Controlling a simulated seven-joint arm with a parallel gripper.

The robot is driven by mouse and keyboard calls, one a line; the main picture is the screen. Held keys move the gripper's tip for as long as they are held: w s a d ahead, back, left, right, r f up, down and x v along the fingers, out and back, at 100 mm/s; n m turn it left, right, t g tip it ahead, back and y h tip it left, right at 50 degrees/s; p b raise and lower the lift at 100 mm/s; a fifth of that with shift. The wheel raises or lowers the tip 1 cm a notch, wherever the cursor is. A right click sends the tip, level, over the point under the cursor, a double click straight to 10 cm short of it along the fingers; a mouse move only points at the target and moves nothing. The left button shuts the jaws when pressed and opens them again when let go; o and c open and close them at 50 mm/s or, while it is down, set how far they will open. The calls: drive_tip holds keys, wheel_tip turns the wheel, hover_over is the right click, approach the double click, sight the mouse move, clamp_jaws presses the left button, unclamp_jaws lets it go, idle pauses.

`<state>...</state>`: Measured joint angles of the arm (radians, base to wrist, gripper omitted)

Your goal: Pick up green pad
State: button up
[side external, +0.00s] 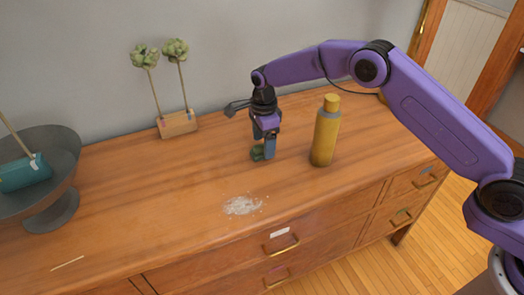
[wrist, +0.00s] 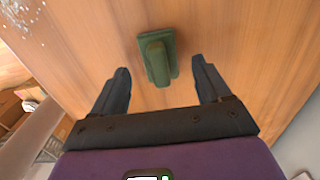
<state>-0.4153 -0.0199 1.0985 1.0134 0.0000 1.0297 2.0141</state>
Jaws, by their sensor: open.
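The green pad (wrist: 157,57) lies on the wooden dresser top, with a raised ridge along its middle. In the side external view the green pad (side external: 257,153) is small and partly hidden behind my gripper (side external: 266,150). In the wrist view my gripper (wrist: 160,82) is open, with one dark finger on each side of the pad's near end. Nothing is between the fingers except the pad's near end as seen from above. I cannot tell the exact height of the fingertips over the top.
A yellow bottle (side external: 326,132) stands close to the right of my gripper. White crumbs (side external: 242,205) lie in front. A plant stand (side external: 178,125) is behind left, and a grey bowl (side external: 62,165) holding a teal object (side external: 24,174) is far left. The dresser top (side external: 150,190) between is clear.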

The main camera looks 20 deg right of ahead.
drive_tip(key=shift+f, duration=1.05)
drive_tip(key=c, duration=1.3)
drive_tip(key=shift+r, duration=0.15)
drive_tip(key=shift+r, duration=0.6)
drive_tip(key=s+d+r, duration=0.2)
drive_tip(key=s+r, duration=0.2)
drive_tip(key=s+d+r, duration=0.2)
drive_tip(key=s+r, duration=0.1)
drive_tip(key=s, duration=0.1)
drive_tip(key=s+d+r, duration=0.1)
drive_tip(key=s+r, duration=0.3)
drive_tip(key=shift+s+d+r, duration=0.3)
drive_tip(key=shift+s+d, duration=0.1)
